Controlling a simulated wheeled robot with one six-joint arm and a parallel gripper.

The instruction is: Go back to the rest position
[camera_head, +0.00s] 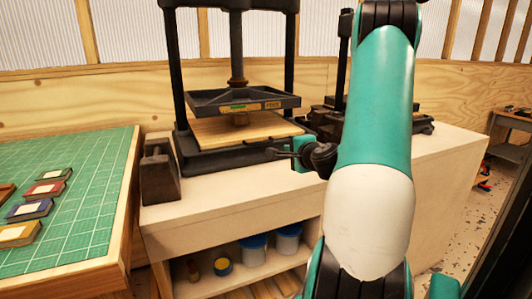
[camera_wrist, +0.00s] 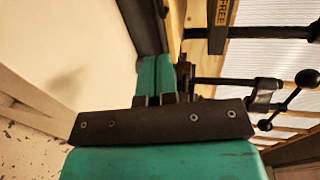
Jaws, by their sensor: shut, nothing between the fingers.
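My gripper (camera_wrist: 156,78) shows in the wrist view, with its two teal fingers side by side and shut, and nothing is between them. In the head view my teal and white arm stands in front of the right part of the bench, and a small teal part of its end (camera_head: 303,150) shows beside the press. The fingertips cannot be made out there.
A black screw press (camera_head: 236,100) with a wooden board (camera_head: 240,129) stands on the pale bench (camera_head: 215,190), close to my arm's end. A dark metal block (camera_head: 158,175) sits left of it. A green cutting mat (camera_head: 75,230) holds several small books at left. Tubs (camera_head: 253,248) stand on the shelf below.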

